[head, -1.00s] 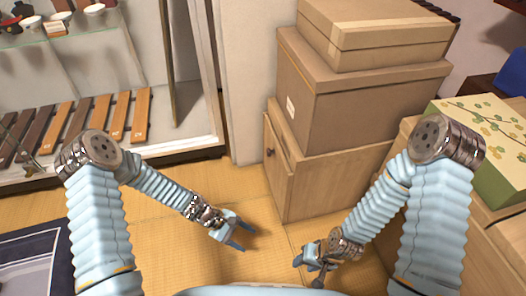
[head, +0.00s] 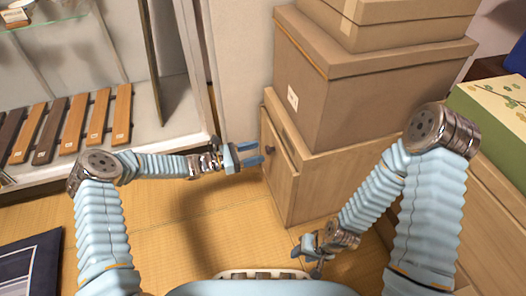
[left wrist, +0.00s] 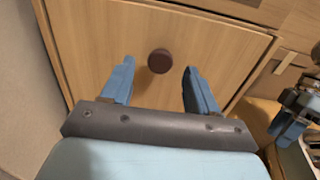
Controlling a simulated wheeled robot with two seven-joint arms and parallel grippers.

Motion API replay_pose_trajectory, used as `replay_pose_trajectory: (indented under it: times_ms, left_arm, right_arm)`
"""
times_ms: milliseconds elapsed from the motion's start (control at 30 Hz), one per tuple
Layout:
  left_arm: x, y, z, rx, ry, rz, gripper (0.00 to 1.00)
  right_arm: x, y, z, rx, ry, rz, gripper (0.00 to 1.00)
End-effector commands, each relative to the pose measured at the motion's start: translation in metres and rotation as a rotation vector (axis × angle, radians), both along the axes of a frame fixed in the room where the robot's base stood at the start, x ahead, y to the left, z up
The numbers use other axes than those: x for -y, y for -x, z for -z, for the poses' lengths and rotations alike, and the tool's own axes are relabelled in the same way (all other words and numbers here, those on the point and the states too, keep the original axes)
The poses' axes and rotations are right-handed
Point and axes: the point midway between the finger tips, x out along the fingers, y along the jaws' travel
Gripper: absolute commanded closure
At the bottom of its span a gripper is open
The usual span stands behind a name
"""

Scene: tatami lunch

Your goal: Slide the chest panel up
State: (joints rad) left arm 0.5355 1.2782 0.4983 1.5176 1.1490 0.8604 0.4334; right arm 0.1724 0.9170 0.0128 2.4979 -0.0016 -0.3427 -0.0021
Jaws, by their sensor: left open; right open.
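The wooden chest (head: 320,187) stands on the tatami under stacked boxes. Its front panel (head: 278,158) faces left in the head view and carries a dark round knob (head: 270,149). In the left wrist view the panel (left wrist: 150,30) fills the middle, with the knob (left wrist: 160,61) between and just beyond my fingertips. My left gripper (head: 260,155) is open, its fingers pointing at the panel beside the knob, not closed on it. My right gripper (head: 312,254) is open and empty, low in front of the chest. It also shows at the right edge of the left wrist view (left wrist: 290,115).
Brown cardboard boxes (head: 350,85) are stacked on the chest. A glass display case (head: 150,145) with wooden slats stands at the left. A green patterned box (head: 495,115) sits on a wooden cabinet at the right. Tatami floor (head: 200,225) is clear between.

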Motion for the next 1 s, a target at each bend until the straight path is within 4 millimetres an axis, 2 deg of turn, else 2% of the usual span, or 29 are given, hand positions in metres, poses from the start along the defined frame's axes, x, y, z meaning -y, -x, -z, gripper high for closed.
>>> replay_pose_trajectory:
  times_ms: [33,200,567,933,967,1000]
  left_arm:
    - [0.010,-0.002,0.001,0.000,0.000,0.002,0.40]
    - [0.028,-0.009,0.001,0.001,-0.001,0.001,0.40]
    - [0.034,-0.011,0.000,-0.001,-0.002,0.000,0.40]
    - [0.034,-0.011,0.000,-0.001,-0.002,0.001,0.95]
    - [0.034,-0.011,0.000,-0.001,-0.002,0.001,1.00]
    - [0.034,-0.011,0.000,-0.001,-0.002,0.001,1.00]
  right_arm:
    - [0.000,0.000,0.002,0.000,0.000,0.000,0.57]
    - [0.000,0.000,0.004,0.001,0.000,0.000,0.57]
    - [0.000,0.000,0.004,0.002,0.000,0.001,0.57]
    - [0.000,0.000,0.004,0.002,0.000,0.001,0.57]
    - [0.000,0.000,0.004,0.002,0.000,0.001,0.57]
    - [0.000,0.000,0.004,0.002,0.000,0.001,0.57]
